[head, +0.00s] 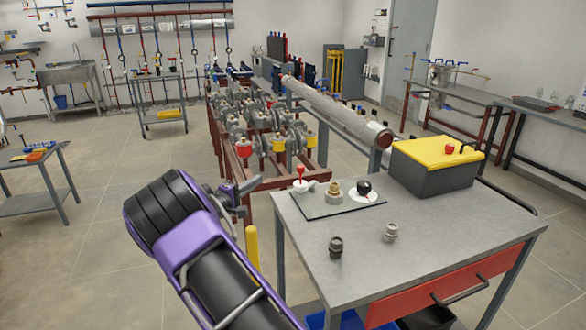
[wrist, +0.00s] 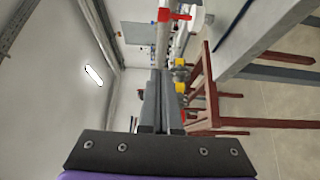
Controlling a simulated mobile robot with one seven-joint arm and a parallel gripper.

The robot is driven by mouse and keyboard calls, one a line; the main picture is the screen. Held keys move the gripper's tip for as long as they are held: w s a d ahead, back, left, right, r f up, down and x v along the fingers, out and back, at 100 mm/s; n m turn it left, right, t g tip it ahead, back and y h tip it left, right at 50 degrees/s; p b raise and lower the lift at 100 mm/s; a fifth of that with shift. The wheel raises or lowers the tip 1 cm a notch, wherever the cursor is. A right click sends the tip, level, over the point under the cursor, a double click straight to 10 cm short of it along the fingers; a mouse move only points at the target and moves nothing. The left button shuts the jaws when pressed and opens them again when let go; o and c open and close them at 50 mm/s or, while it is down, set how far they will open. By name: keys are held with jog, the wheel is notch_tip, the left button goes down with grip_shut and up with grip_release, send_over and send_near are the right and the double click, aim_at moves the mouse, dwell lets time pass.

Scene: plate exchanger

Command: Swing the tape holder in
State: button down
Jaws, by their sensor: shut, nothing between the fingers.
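I cannot tell for sure which part is the tape holder. On the grey workbench (head: 420,235), a dark mat (head: 325,208) bears a red-topped white piece (head: 300,180), a brass fitting (head: 335,188) and a black knob on a white disc (head: 364,190). My gripper (head: 250,187) is left of the bench's left edge, apart from these pieces. In the wrist view my gripper (wrist: 160,100) has its fingers together with nothing between them. A red handle-like part (wrist: 174,15) shows beyond the fingertips there.
Two loose fittings, one dark (head: 336,247) and one grey (head: 391,232), stand on the bench front. A grey box with a yellow lid (head: 435,165) stands at its back right. A red pipe rack with valves (head: 265,125) lies behind. Open floor is at left.

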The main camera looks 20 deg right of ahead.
jog(key=shift+w+d, duration=0.1)
jog(key=shift+d, duration=0.05)
dwell(0.3)
jog(key=w+d, duration=0.3)
jog(key=d, duration=0.8)
jog(key=shift+p, duration=0.3)
jog(key=shift+b, duration=0.3)
